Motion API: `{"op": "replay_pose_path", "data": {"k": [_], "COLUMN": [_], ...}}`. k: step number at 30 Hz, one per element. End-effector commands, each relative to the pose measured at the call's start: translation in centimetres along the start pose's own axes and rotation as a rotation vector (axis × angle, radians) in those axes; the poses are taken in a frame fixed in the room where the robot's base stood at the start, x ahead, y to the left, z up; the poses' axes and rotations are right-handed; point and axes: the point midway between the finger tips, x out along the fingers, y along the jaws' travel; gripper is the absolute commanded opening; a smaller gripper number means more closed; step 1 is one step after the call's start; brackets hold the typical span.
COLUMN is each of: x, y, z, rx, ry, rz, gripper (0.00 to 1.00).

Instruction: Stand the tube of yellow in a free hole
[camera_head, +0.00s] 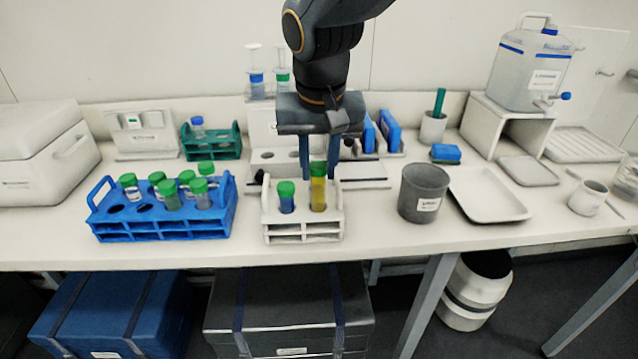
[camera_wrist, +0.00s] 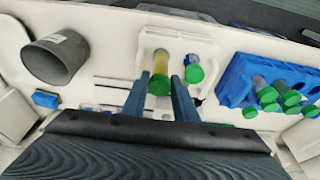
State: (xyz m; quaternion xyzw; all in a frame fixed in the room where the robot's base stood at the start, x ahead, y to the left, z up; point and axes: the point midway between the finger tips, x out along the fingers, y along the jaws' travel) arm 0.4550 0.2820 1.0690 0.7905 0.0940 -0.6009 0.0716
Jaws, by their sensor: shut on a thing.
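The tube of yellow (camera_head: 318,193) has a green cap and is upright at the right of the small white rack (camera_head: 303,238). It shows more length than the tube beside it; I cannot tell whether its lower end is inside a hole. My gripper (camera_head: 319,172) points down from above, shut on this tube near its cap. In the wrist view the yellow tube (camera_wrist: 160,64) is between the two fingers (camera_wrist: 160,85). A green-capped tube with blue contents (camera_head: 286,203) stands in the white rack's left side. The blue rack (camera_head: 165,228) holds several green-capped tubes and has open holes at its left.
A grey cup (camera_head: 423,190) and white tray (camera_head: 488,195) stand right of the white rack. A green rack (camera_head: 213,148) with a blue-capped tube is behind the blue rack. Behind my gripper is a white stand (camera_head: 268,142). The bench's front strip is clear.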

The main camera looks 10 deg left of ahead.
Motion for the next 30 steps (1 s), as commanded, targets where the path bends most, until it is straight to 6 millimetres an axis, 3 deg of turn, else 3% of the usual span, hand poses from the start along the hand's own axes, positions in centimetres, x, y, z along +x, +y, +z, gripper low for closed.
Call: {"op": "replay_pose_path", "data": {"k": [9, 22, 23, 30], "x": [3.5, 4.1, 4.1, 4.0], "y": [0.1, 0.1, 0.1, 0.1], "z": [1.0, 1.1, 1.1, 1.1], "rx": [0.0, 0.001, 0.001, 0.001], "ry": [-0.001, 0.0, 0.001, 0.001], "rz": [0.001, 0.0, 0.0, 0.0], "gripper": [0.0, 0.0, 0.31, 0.34]}}
